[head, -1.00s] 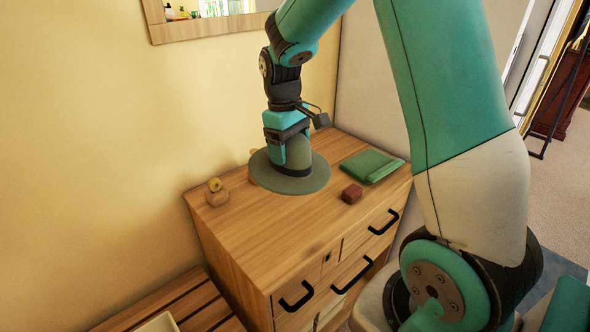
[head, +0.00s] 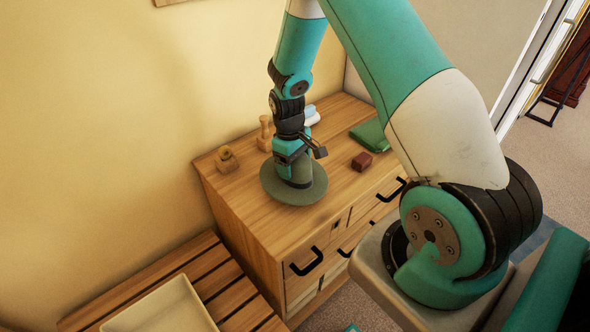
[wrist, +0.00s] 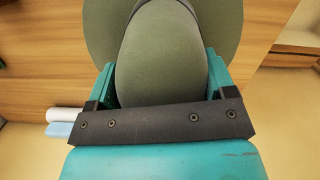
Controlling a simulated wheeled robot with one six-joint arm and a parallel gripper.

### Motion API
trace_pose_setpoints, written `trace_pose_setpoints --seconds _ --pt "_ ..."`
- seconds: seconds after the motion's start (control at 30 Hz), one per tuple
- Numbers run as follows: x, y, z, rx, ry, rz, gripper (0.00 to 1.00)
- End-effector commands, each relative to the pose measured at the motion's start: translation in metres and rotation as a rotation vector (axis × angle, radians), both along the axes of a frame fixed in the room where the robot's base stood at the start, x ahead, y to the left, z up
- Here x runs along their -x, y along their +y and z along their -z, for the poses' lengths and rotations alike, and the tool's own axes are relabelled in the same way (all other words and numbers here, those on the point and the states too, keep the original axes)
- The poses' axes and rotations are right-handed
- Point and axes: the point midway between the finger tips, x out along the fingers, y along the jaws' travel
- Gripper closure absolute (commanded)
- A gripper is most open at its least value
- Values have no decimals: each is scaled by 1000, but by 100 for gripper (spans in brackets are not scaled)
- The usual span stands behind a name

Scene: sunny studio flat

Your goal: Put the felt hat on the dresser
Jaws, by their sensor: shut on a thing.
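The felt hat (head: 306,193) is grey-green with a wide round brim and a dark band. It is upright, brim down, at the front left part of the wooden dresser (head: 264,228). My gripper (head: 292,160) points down and is shut on the hat's crown. In the wrist view the hat (wrist: 160,60) fills the space between the teal fingers of my gripper (wrist: 160,78). I cannot tell whether the brim touches the dresser top or hangs just above it.
On the dresser are a small wooden object (head: 226,160), a wooden peg-like figure (head: 265,134), rolled white and blue items (head: 311,115), a dark red block (head: 362,161) and a green folded cloth (head: 371,135). A slatted bench (head: 208,262) with a cream tray (head: 165,308) stands at lower left.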

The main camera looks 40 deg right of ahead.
Motion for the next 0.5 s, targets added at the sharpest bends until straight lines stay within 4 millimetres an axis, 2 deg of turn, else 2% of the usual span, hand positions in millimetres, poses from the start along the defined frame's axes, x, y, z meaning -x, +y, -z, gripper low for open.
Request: trace_pose_setpoints --seconds 0.27,0.5 --pt "0 1 35 -1 2 -1 49" --pt "-1 1 39 0 -2 -1 49"
